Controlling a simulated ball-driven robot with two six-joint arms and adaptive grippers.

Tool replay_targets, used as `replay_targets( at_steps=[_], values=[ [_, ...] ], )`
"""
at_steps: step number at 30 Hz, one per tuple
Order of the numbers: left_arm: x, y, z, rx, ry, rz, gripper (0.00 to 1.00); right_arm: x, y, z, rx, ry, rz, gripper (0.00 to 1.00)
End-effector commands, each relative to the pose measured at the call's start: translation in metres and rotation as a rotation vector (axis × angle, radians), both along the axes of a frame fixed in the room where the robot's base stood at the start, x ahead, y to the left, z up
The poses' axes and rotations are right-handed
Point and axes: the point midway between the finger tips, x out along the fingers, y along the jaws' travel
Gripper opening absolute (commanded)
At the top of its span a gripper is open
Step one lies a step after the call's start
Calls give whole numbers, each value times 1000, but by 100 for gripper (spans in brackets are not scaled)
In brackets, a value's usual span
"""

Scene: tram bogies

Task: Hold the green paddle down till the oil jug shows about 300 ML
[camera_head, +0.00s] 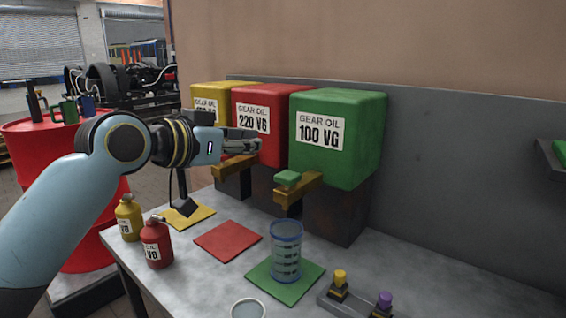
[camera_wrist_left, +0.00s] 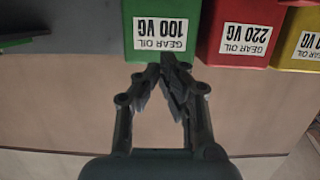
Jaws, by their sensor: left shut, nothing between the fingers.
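The green gear oil tank (camera_head: 345,170), labelled 100 VG, stands at the back of the bench. Its green paddle (camera_head: 287,178) sits on a brass tap at the tank's front. The clear, blue-rimmed oil jug (camera_head: 286,262) with dark scale marks stands upright on the green mat (camera_head: 258,284), below that tap. I cannot make out an oil level in it. My left gripper (camera_head: 258,146) is shut and empty, in front of the red tank, above and left of the green paddle and apart from it. In the left wrist view its fingers (camera_wrist_left: 176,68) meet, with the green tank (camera_wrist_left: 150,48) upside down behind. My right gripper is out of view.
Red (camera_head: 262,105) and yellow (camera_head: 205,92) tanks stand left of the green one. Red (camera_head: 228,240) and yellow (camera_head: 190,216) mats lie in front. A red bottle (camera_head: 156,245) and a yellow bottle (camera_head: 128,220) stand near the left edge. A small rack (camera_head: 350,305) is front right.

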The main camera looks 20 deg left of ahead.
Motion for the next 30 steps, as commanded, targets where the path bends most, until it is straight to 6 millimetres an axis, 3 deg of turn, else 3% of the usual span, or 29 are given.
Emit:
replay_targets(
  at_steps=[11, 25, 30],
  values=[
    [8, -2, -3, -2, 4, 2, 0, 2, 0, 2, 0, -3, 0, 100],
    [93, -34, -24, -3, 4, 0, 0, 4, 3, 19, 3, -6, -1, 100],
    [91, -33, -52, 0, 8, 1, 0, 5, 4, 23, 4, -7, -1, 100]
  ],
)
